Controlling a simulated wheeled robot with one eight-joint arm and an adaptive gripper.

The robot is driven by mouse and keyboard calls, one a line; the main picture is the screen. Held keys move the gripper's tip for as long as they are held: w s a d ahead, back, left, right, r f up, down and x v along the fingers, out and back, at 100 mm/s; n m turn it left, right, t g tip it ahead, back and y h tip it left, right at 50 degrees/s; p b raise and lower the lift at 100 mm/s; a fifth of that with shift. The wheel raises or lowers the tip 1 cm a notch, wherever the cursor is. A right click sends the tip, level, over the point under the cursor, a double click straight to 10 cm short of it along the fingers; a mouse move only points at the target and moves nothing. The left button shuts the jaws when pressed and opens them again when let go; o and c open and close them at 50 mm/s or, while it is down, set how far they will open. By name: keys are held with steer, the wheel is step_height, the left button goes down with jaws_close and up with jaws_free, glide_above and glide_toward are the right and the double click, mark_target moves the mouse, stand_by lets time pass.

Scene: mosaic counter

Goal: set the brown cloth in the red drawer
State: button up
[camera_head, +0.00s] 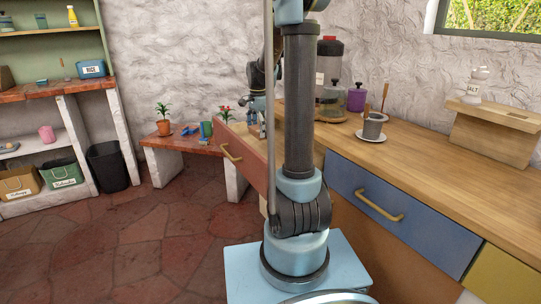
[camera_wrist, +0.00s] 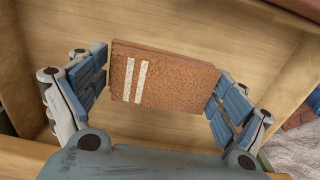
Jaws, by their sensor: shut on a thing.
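A brown cloth (camera_wrist: 185,75) with two pale stripes is between the blue finger pads of my gripper (camera_wrist: 158,88) in the wrist view. The gripper is shut on it from both sides, and the cloth looks flat and block-like. Below it is the pale wooden inside of an open drawer (camera_wrist: 245,50); no other thing shows in the visible part. In the head view the red drawer (camera_head: 255,172) is pulled out, with a brass handle on its front. My gripper (camera_head: 256,112) is over it, partly hidden by my arm. The cloth cannot be made out there.
A closed blue drawer (camera_head: 395,205) is right of my arm. A low bench (camera_head: 185,142) with a potted plant (camera_head: 163,118) stands behind the drawer at left.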

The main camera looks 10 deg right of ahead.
mark_target(259, 150)
steer(key=shift+f, duration=5.05)
steer(key=o, duration=0.9)
steer(key=shift+o, duration=0.2)
step_height(259, 150, up, 12)
steer(key=shift+r, duration=0.1)
steer(key=shift+s, duration=0.1)
